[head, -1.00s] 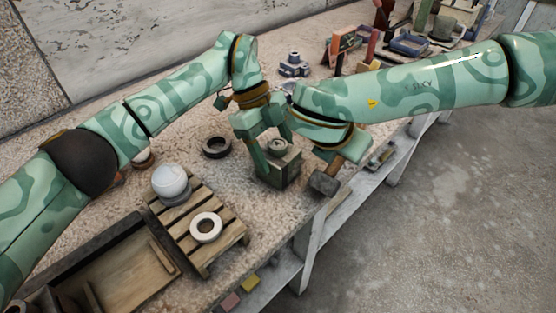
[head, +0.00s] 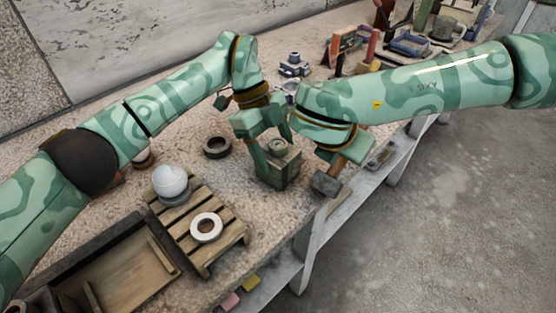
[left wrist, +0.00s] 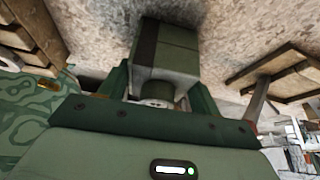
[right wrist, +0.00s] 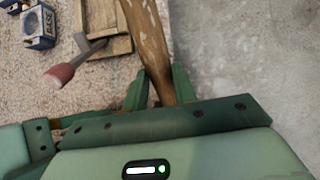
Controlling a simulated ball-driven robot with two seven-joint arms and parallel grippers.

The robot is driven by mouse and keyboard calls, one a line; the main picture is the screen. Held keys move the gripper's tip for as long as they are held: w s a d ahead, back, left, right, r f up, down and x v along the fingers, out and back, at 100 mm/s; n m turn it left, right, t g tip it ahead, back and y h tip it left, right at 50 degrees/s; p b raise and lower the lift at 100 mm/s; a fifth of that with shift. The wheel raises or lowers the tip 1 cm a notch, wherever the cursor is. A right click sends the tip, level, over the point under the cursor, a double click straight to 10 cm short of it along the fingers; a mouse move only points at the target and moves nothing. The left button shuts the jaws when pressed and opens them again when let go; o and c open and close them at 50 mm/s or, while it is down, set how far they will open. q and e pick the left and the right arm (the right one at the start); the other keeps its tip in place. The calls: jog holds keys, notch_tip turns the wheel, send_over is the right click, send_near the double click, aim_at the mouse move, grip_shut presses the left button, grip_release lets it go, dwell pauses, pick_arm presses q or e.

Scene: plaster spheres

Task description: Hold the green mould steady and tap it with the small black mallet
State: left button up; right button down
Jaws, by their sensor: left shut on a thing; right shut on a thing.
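The green mould (head: 283,175) is a dark green block with a round fitting on its top, standing on the bench near its front edge. My left gripper (head: 271,158) is shut on it, with a finger on either side; the left wrist view shows the mould (left wrist: 168,55) between the fingers. My right gripper (head: 343,150) is shut on the wooden handle of the small mallet (head: 326,184). The dark mallet head hangs just right of the mould, apparently apart from it. In the right wrist view the mallet handle (right wrist: 148,40) passes between the fingers; the head is out of that view.
A white sphere (head: 170,181) and a white ring (head: 206,228) rest on a wooden pallet (head: 228,243). A dark ring (head: 217,147) lies behind. A wooden tray (head: 125,270) is at front left. Tools crowd the far end. The bench's front edge is close by the mallet.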

jog(key=shift+w+a, duration=0.1)
dwell(0.5)
jog(key=w+a, duration=0.2)
jog(key=a, duration=0.1)
jog(key=shift+w+a, duration=0.2)
jog(key=shift+w, duration=0.2)
jog(key=s+d, duration=0.1)
jog(key=d, duration=0.1)
jog(key=s+d, duration=0.1)
jog(key=s, duration=0.1)
jog(key=shift+d, duration=0.4)
pick_arm(q)
jog(key=o, duration=1.2)
jog(key=shift+o, duration=0.2)
jog(key=v, duration=0.7)
